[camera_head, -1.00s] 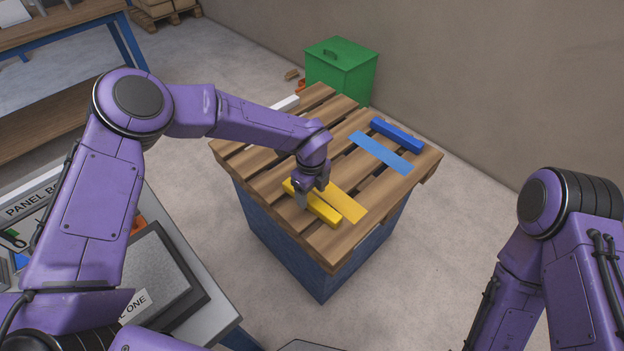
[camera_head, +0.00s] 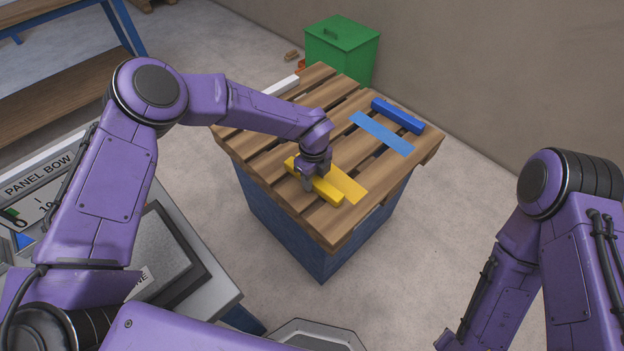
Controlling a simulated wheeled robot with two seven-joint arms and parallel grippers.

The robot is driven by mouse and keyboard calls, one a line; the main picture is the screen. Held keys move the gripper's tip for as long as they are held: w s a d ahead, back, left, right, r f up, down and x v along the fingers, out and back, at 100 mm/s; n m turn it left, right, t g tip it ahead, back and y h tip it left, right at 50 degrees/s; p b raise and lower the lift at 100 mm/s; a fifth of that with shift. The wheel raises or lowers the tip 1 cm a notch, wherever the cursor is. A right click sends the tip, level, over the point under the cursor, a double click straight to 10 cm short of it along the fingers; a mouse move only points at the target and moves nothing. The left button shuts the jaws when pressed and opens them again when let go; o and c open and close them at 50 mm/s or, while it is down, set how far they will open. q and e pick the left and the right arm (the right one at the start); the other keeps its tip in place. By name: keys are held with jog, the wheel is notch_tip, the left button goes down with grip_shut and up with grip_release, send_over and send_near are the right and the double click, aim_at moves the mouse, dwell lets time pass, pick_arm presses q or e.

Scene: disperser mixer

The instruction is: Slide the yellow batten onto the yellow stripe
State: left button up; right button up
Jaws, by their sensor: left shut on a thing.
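The yellow batten (camera_head: 327,192) lies on the slatted pallet top (camera_head: 262,158), along the near-left side of the yellow stripe (camera_head: 349,187). Part of the stripe shows to the right of the batten; the rest is hidden by the batten and my gripper. I cannot tell whether the batten overlaps the stripe's edge. My left gripper (camera_head: 308,184) points down and is shut on the yellow batten around its middle. My right arm shows at the right, but its gripper is out of view.
A blue batten (camera_head: 397,116) lies beside a blue stripe (camera_head: 381,133) on the pallet's far right. A white bar (camera_head: 282,86) is at its far left edge. A green bin (camera_head: 342,52) stands behind. A grey bench (camera_head: 185,262) is at the lower left.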

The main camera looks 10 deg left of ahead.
aim_at(330, 173)
pick_arm(q)
jog(key=shift+w+d+b, duration=1)
jog(key=shift+w+b, duration=0.1)
jog(key=shift+w, duration=0.2)
jog(key=shift+w+d+b, duration=1)
jog(key=shift+w+b, duration=0.05)
jog(key=shift+w, duration=0.2)
jog(key=o, duration=1.2)
jog(key=shift+r, duration=0.1)
notch_tip(330, 173, up, 10)
jog(key=shift+r, duration=0.2)
